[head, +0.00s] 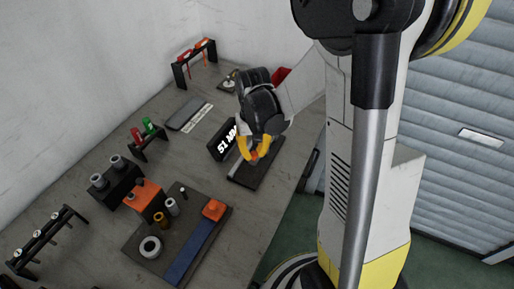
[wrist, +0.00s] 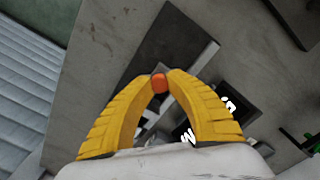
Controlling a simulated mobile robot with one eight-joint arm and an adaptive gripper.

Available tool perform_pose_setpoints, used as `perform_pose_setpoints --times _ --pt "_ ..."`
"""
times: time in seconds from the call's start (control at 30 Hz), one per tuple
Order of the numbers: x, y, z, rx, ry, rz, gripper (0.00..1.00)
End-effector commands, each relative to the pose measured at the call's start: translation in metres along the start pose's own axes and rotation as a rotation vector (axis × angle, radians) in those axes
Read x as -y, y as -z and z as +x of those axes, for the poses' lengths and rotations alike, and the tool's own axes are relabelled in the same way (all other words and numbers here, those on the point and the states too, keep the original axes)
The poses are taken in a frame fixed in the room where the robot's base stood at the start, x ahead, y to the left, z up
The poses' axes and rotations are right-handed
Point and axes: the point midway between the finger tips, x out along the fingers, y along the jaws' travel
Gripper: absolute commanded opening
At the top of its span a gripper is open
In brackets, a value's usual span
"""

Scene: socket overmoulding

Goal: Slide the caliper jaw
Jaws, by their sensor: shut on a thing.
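My gripper (head: 254,153) is over the caliper fixture at the right part of the bench. In the wrist view its yellow fingertips (wrist: 160,82) are closed on a small orange-red knob (wrist: 160,83), which seems to belong to the caliper jaw. The caliper's dark base plate (head: 270,168) lies flat on the bench and also shows in the wrist view (wrist: 157,45). A grey bar (wrist: 200,62) runs along the plate. A black display with white digits (head: 224,142) stands beside it. The fingers hide much of the jaw.
A dark board (head: 134,244) with a blue strip, a ring and an orange block lies at the front. An orange block (head: 146,196), a black stand with cylinders (head: 119,184) and racks (head: 150,139) stand to the left. The bench's right edge is near the caliper.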

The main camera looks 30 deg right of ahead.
Motion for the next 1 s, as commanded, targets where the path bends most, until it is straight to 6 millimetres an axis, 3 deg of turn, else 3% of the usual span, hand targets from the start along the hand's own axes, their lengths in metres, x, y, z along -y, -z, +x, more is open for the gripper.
perform_pose_setpoints --times 0.1,0.33,0.37,0.4,0.77,1.0 --pt "0.009 -0.009 0.0 0.0 0.001 -0.001 0.0" --pt "0.009 -0.01 0.001 0.003 0.003 -0.001 0.0" --pt "0.009 -0.01 0.001 0.003 0.003 -0.001 0.27" --pt "0.009 -0.01 0.001 0.003 0.003 -0.001 0.32" --pt "0.009 -0.009 -0.005 0.001 0.001 -0.001 0.32" --pt "0.009 -0.009 -0.049 0.001 0.001 -0.001 0.32"
